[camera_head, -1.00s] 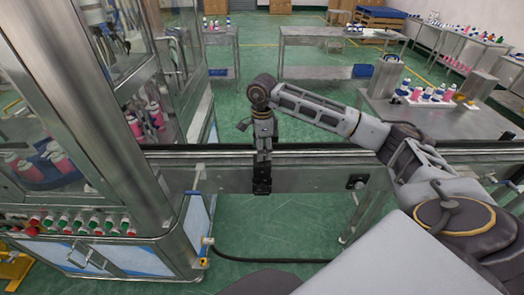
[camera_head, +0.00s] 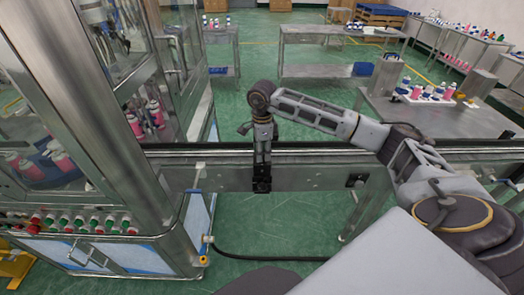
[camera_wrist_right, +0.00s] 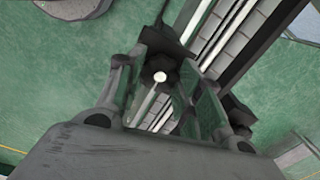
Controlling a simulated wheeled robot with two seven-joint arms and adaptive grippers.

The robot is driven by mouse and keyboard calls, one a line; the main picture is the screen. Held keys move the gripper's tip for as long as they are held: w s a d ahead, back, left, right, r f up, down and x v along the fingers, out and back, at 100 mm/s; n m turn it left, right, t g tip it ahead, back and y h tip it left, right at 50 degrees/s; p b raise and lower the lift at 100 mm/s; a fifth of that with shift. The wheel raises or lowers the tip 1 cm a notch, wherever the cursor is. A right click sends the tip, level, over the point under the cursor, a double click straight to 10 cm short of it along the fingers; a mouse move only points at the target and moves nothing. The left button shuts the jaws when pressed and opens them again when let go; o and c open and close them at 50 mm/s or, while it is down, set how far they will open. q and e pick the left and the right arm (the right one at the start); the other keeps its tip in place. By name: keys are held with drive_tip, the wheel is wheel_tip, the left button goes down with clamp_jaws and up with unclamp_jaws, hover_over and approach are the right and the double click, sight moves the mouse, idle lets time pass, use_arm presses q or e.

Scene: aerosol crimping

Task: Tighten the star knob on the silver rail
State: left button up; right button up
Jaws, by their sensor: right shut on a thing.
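My right gripper (camera_head: 262,183) points down at the front side of the silver rail (camera_head: 315,178), left of its middle. In the right wrist view its fingers (camera_wrist_right: 163,68) stand on both sides of a dark star knob (camera_wrist_right: 160,63) with a bright centre, and they are shut on it. In the head view the gripper hides this knob. A second dark knob (camera_head: 356,182) sits farther right on the rail and also shows in the right wrist view (camera_wrist_right: 240,114). My left gripper is not in view.
A glazed machine cabinet (camera_head: 110,120) with a row of coloured buttons (camera_head: 75,223) stands at the left, close to the gripper. A black hose (camera_head: 270,258) lies on the green floor below. Tables with bottles (camera_head: 432,92) stand behind the rail.

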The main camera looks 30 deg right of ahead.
drive_tip(key=shift+m, duration=0.4)
drive_tip(key=m+b, duration=0.2)
drive_tip(key=shift+m, duration=0.4)
drive_tip(key=m+b, duration=0.1)
drive_tip(key=m, duration=0.3)
drive_tip(key=shift+m+b, duration=0.3)
drive_tip(key=shift+b, duration=0.05)
drive_tip(key=m+b, duration=0.1)
drive_tip(key=m, duration=0.3)
drive_tip(key=shift+m, duration=0.3)
drive_tip(key=shift+r+m+b, duration=0.1)
drive_tip(key=shift+m+b, duration=0.2)
drive_tip(key=shift+m, duration=2.2)
drive_tip(key=o, duration=1)
drive_tip(key=shift+o, duration=0.2)
